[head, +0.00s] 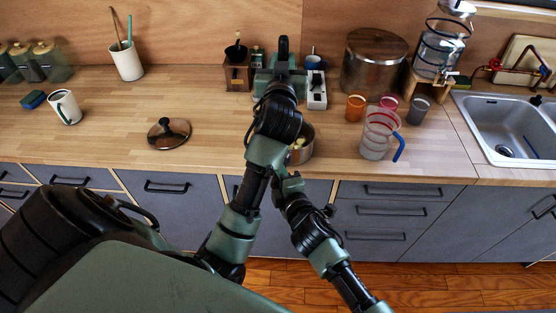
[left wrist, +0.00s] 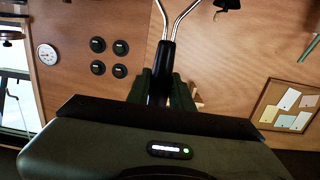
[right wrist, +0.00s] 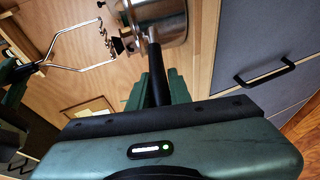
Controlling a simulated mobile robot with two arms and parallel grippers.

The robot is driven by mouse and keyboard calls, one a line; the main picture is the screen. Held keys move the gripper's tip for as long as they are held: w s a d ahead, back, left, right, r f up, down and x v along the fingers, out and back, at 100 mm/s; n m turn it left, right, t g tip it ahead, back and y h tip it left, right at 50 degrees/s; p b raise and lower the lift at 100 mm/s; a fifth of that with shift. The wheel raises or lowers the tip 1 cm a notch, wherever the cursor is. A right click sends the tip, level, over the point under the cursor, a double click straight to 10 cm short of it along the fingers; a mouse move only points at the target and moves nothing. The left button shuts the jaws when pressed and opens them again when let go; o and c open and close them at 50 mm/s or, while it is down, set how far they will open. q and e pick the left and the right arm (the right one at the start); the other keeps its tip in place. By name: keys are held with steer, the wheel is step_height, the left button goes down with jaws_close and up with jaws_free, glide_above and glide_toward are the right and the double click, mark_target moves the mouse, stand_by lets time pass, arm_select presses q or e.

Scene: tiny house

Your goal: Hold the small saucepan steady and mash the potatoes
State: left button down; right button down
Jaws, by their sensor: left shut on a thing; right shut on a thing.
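The small saucepan (head: 306,152) is a shiny metal pan at the counter's front edge, partly hidden by my left arm. Pale yellow potato pieces (head: 298,143) show inside it. In the right wrist view my right gripper (right wrist: 158,95) is shut on the dark handle of the saucepan (right wrist: 158,20). My left gripper (head: 281,78) is raised over the counter in the head view. In the left wrist view it (left wrist: 163,92) is shut on the black handle of the masher (left wrist: 165,58), whose two metal rods spread away. The masher's wire frame (right wrist: 82,67) appears beside the pan, apart from its wall.
A lid (head: 168,134) lies left on the counter. A clear pitcher (head: 378,135) and several cups (head: 355,107) stand to the right, before a large pot (head: 372,65). The sink (head: 515,125) is far right. Counter left of the lid is mostly free.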

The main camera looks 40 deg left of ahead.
steer(key=c, duration=1.3)
jaws_free()
steer(key=shift+s+a+r+y, duration=0.15)
steer(key=shift+s+a+r, duration=0.1)
steer(key=shift+a+r, duration=0.3)
steer(key=shift+s+a+r+y, duration=0.15)
steer(key=shift+s+a+r, duration=0.1)
steer(key=shift+a+r, duration=0.25)
steer(key=shift+c, duration=0.2)
arm_select(q)
steer(key=shift+w, duration=0.15)
arm_select(e)
steer(key=shift+o, duration=0.7)
steer(key=shift+a+f, duration=0.1)
steer(key=shift+a, duration=0.05)
steer(key=s+d, duration=0.3)
steer(key=d, duration=0.5)
steer(key=shift+s+d+f, duration=0.15)
steer(key=shift+d, duration=0.2)
